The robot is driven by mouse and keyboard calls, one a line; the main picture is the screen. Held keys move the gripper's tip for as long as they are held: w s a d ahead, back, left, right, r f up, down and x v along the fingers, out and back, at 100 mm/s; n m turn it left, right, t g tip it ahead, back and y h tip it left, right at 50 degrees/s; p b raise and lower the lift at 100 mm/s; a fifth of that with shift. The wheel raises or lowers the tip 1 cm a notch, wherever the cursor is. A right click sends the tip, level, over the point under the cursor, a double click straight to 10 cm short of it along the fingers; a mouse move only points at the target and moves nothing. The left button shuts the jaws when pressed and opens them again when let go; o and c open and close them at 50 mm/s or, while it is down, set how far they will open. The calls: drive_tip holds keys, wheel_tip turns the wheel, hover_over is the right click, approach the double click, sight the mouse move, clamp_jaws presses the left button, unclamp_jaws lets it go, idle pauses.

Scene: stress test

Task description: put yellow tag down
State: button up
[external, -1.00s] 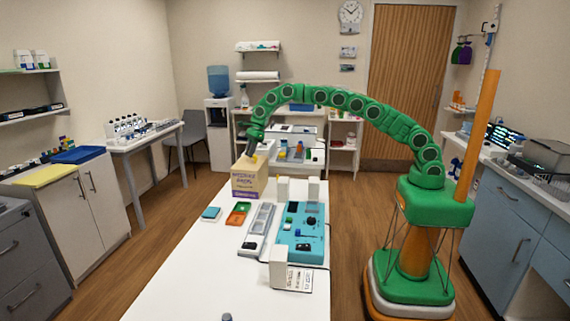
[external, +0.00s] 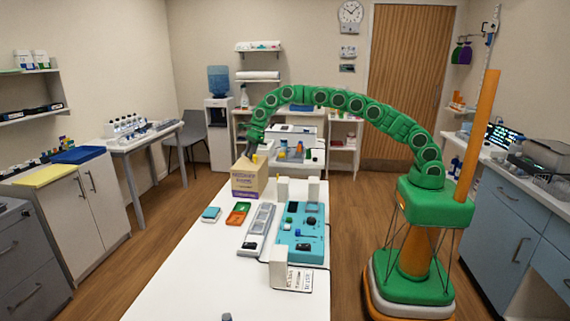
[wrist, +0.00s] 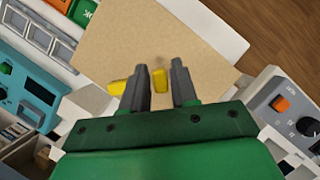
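The yellow tag (wrist: 160,79) shows in the wrist view over a brown cardboard surface. One yellow part lies between the fingers, and another sticks out left of the left finger, which hides what is between them. My gripper (wrist: 163,72) has two dark grey fingers standing apart, with a narrow gap at the tag's right end. In the external view my gripper (external: 251,153) is at the top of a cardboard box (external: 249,184) at the table's far end. I cannot tell whether the tag rests on the box.
The white table (external: 200,270) holds a teal case (external: 287,248), a grey tray (external: 257,229) and an orange and green tray (external: 238,213). White upright blocks stand near the case. The table's front left is mostly clear.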

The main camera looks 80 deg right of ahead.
drive_tip(key=v, duration=1.2)
drive_tip(key=s+a+r+n+g, duration=0.15)
drive_tip(key=s+n, duration=0.35)
drive_tip(key=s, duration=0.5)
drive_tip(key=s+r+n+h, duration=0.1)
drive_tip(key=s+r+n, duration=0.25)
drive_tip(key=s, duration=0.65)
drive_tip(key=s+r+n+g, duration=0.15)
drive_tip(key=s+n, duration=0.35)
drive_tip(key=s, duration=0.5)
drive_tip(key=s+f+n, duration=0.2)
drive_tip(key=s+n, duration=0.2)
drive_tip(key=s, duration=0.8)
drive_tip(key=s+d+f+n+g+h, duration=0.1)
drive_tip(key=s+f+n, duration=0.2)
drive_tip(key=s, duration=0.9)
drive_tip(key=s+d+f+n+g+h, duration=0.1)
drive_tip(key=s+n, duration=0.5)
drive_tip(key=s, duration=0.6)
drive_tip(key=shift+s+d+f, duration=0.2)
drive_tip(key=shift+s+f, duration=0.1)
drive_tip(key=shift+f, duration=0.45)
